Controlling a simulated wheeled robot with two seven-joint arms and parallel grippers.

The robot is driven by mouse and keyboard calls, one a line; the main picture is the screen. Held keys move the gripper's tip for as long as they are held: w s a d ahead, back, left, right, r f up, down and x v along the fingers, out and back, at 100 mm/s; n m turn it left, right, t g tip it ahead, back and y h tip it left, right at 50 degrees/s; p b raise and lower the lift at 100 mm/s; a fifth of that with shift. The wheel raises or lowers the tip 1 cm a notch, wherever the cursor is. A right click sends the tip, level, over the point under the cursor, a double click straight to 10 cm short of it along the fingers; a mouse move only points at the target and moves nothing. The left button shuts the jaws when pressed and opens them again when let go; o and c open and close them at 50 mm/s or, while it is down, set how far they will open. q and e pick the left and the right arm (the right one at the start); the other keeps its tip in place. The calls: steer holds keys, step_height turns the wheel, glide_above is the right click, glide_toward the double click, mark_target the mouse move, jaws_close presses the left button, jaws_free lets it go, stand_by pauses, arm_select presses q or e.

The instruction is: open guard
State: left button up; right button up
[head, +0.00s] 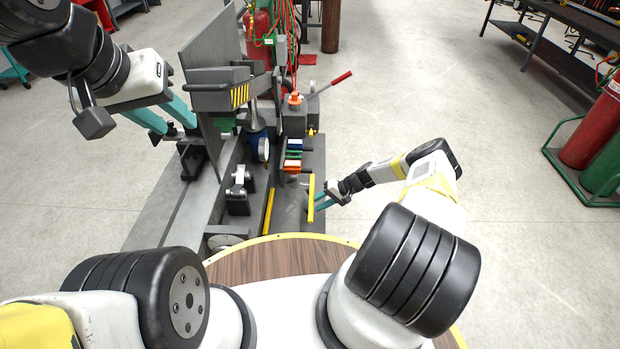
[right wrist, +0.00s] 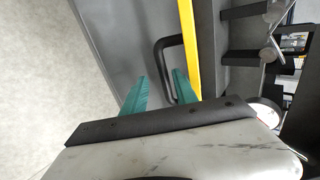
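The grey machine (head: 165,215) stands ahead of me. A grey panel (right wrist: 110,25) with a yellow edge strip (right wrist: 187,35) and a black bar handle (right wrist: 160,58) fills much of the right wrist view; I take it for the guard. The yellow strip (head: 311,198) also shows in the head view. My right gripper (right wrist: 159,88) is open, its teal fingers apart with the handle's lower end between them; I cannot tell if they touch it. It also shows in the head view (head: 318,203). My left gripper (head: 174,129) is open and empty, high at the machine's left side.
A grey plate with yellow-black stripes (head: 240,96) rises near my left gripper. A red-handled lever (head: 330,85) sticks out at the machine's right. A gas cylinder cart (head: 585,200) stands far right. The floor (head: 470,110) between is clear.

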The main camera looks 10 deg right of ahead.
steer(key=v, duration=0.7)
steer(key=shift+d+r, duration=0.25)
steer(key=shift+d, duration=0.05)
